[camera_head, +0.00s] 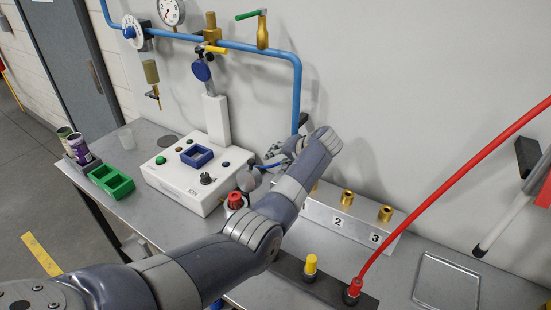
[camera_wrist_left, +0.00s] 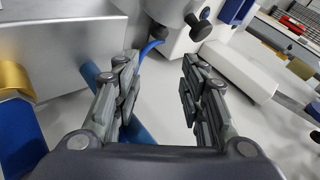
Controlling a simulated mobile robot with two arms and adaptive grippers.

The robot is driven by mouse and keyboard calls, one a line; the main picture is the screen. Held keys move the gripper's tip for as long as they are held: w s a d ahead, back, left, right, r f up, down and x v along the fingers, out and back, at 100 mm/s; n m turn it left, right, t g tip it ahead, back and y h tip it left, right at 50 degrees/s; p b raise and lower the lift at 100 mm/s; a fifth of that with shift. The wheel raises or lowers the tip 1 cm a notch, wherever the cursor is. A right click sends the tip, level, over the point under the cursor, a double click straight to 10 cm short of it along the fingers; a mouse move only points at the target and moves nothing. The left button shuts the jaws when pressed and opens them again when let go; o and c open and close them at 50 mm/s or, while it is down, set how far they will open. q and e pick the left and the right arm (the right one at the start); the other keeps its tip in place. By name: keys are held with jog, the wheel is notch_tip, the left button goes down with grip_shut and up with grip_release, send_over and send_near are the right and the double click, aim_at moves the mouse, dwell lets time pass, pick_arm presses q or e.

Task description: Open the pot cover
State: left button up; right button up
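My left arm reaches across the head view from the lower left to the right end of the white machine (camera_head: 190,182). Its gripper (camera_head: 285,150) is partly hidden by my own wrist, close to the wall and the machine's right end. In the left wrist view this gripper (camera_wrist_left: 160,95) has its two fingers well apart, with nothing between them. I cannot tell for sure which thing is the pot cover. A rounded grey piece (camera_head: 248,179) stands at the machine's right end, partly behind my arm. A red-topped piece (camera_head: 235,201) is just in front of it. My right gripper is not in view.
A numbered block with brass fittings (camera_head: 350,219) lies right of my arm. A red hose (camera_head: 450,175) crosses the right side. Blue pipes (camera_head: 240,45) run along the wall.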

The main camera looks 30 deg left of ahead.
pick_arm(q)
jog(key=shift+w+d+r, duration=0.35)
jog(key=shift+w+r, duration=0.05)
jog(key=shift+r, duration=0.05)
jog(key=s+v, duration=0.1)
jog(key=v, duration=0.6)
dwell(0.4)
jog(key=shift+f, duration=0.1)
